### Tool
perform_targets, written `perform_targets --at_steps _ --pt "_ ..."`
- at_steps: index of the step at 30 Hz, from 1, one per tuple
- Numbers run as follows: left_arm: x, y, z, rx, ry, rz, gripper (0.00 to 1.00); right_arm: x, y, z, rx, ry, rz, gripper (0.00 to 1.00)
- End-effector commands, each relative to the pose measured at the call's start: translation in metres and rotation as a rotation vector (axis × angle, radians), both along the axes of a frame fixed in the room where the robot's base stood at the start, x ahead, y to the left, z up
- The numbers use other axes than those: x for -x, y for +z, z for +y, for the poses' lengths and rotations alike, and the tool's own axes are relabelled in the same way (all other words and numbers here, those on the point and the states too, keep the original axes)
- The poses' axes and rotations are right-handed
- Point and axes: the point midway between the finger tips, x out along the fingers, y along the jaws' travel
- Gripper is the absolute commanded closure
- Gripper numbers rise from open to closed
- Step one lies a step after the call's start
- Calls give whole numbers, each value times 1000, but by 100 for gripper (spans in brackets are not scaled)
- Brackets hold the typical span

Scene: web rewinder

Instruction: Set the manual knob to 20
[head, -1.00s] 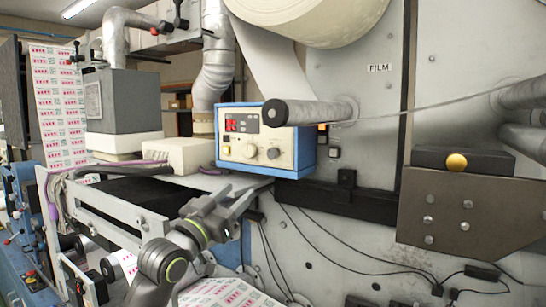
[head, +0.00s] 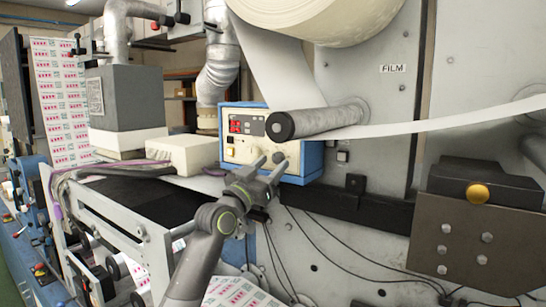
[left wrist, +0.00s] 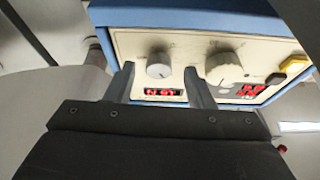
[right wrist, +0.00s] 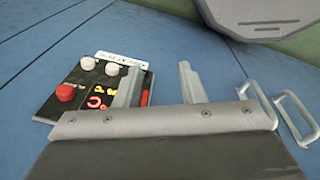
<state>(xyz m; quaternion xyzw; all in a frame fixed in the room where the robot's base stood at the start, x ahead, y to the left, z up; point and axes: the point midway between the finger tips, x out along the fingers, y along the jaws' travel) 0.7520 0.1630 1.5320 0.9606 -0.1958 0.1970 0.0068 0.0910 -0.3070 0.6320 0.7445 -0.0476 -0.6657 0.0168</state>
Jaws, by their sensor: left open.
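The control box (head: 313,160) is blue with a cream front, a red display and knobs. My left gripper (head: 269,160) is open in front of its lower front and hides part of the knobs in the head view. In the left wrist view the panel appears upside down. One grey round knob (left wrist: 158,66) shows between the open left fingertips (left wrist: 158,70), with no clear contact. A second grey knob (left wrist: 223,68) lies right of the fingers. Labels and knob setting are too small to read. My right gripper (right wrist: 160,82) is open and empty in the right wrist view.
A grey roller (head: 320,118) juts out beside the box's upper right, with white film (head: 450,118) running from it. A white block (head: 180,155) stands left of the box. Cables hang below. A button panel (right wrist: 85,85) on a blue surface lies beyond my right gripper.

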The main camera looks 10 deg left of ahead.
Motion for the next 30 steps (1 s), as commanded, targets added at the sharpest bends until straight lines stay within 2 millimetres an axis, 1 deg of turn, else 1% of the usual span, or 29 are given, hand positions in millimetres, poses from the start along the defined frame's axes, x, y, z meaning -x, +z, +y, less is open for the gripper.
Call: perform_targets --at_steps 2,5,15,16,26,30 --pt "-6 4 -3 0 0 2 51 -5 5 1 -2 1 -8 64" --pt "-10 5 -5 0 0 0 51 -5 6 2 -3 1 -7 64" --pt "-13 5 -6 0 0 0 51 8 6 3 -4 -4 11 64" --pt "-13 5 -6 0 0 1 53 8 6 3 -4 -4 11 64" --pt "-13 5 -6 0 0 1 96 8 6 3 -4 -4 11 64" --pt "-13 5 -6 2 1 2 96 7 6 3 -4 -3 10 64"
